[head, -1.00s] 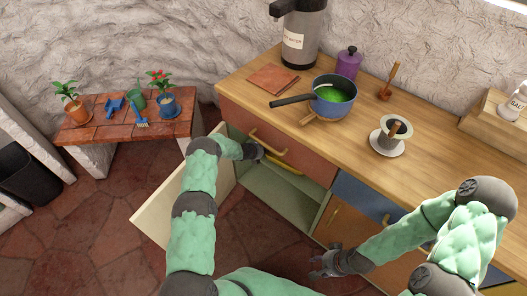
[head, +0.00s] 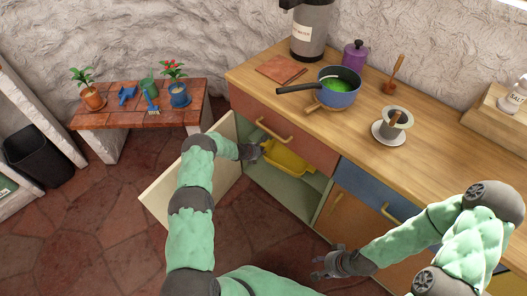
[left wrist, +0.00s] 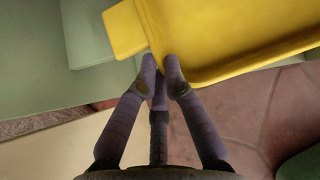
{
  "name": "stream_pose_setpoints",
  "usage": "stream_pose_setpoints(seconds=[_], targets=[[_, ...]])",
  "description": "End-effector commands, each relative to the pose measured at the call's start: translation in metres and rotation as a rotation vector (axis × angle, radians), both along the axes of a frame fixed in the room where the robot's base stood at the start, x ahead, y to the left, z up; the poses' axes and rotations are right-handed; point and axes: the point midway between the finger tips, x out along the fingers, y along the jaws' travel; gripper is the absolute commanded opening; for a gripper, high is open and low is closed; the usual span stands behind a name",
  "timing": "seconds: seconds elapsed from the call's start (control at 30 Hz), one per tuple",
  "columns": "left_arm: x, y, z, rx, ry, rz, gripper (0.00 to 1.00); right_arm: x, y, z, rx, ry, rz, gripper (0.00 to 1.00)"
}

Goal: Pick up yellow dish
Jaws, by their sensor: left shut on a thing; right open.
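The yellow dish (head: 287,157) is at the opening of the cabinet under the counter, below the red drawer. It is tilted, and its hollow and rim also show in the left wrist view (left wrist: 225,45). My left gripper (head: 256,151) is shut on the dish's near left edge; in the left wrist view the fingertips (left wrist: 160,64) meet at its rim beside the end handle. My right gripper (head: 322,264) is open and empty, low in front of the orange cabinet door.
The open cabinet door (head: 165,197) stands left of my left forearm. The green cabinet floor (head: 272,187) lies below the dish. A blue pot (head: 339,97) with green contents stands on the wooden counter (head: 425,120). A low brick-topped bench (head: 120,119) with plants is at left.

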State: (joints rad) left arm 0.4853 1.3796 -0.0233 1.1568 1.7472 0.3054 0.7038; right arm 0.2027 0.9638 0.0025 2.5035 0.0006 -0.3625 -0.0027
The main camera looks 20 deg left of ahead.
Motion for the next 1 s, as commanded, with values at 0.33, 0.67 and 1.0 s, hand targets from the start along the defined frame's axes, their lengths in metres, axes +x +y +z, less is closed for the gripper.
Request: stream_pose_setpoints(seconds=[0.33,0.67,1.0], targets=[[-0.0021,0.0014,-0.0008,0.001,0.002,-0.002,0.00,0.0002,0.0000,-0.0001,0.000,0.000,0.000,0.45],[-0.0014,0.0016,0.0000,0.001,0.000,-0.002,0.38,0.0002,0.0000,0.0000,0.000,0.000,0.000,0.45],[-0.0065,0.0041,0.0065,0.000,0.000,-0.001,0.38,0.0002,0.0000,0.0000,0.000,0.000,0.000,0.45]])
